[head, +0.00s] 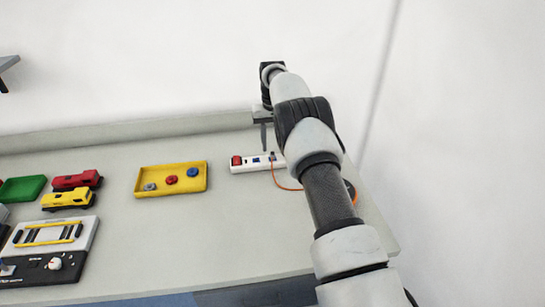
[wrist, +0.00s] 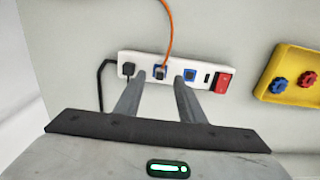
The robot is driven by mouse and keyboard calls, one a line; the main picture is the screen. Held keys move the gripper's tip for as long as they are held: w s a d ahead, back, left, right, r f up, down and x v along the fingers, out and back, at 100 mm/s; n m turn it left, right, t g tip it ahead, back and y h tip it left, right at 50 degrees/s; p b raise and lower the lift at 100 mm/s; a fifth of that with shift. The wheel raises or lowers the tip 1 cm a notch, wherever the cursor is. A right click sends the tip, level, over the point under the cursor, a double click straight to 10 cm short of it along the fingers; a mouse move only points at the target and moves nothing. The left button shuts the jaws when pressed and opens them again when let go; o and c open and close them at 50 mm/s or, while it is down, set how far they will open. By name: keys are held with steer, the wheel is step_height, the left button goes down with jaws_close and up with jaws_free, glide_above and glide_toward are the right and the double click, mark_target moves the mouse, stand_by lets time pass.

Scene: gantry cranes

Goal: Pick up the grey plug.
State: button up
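A white power strip (head: 247,167) lies near the back of the table; it also shows in the wrist view (wrist: 145,61). A small dark grey plug (wrist: 160,73) with an orange cable (wrist: 169,38) sits in a blue-rimmed socket of the strip. A black plug (wrist: 128,69) with a black cable sits at the strip's left end in the wrist view. My gripper (wrist: 161,76) is open, its fingertips apart on either side of the orange-cabled plug, with a gap on both sides. In the head view my gripper (head: 264,149) points down over the strip, and my arm partly hides the area.
A red switch (wrist: 224,82) and an empty blue socket (wrist: 190,75) are on the strip. A yellow tray (head: 172,170) with grey, red and blue knobs lies beside it. Red and yellow toy vehicles (head: 68,199), a green tray (head: 22,189) and a control box stand further left.

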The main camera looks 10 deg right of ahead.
mark_target(272, 152)
steer(key=shift+w+f, duration=0.15)
steer(key=shift+f, duration=1.8)
jaws_close()
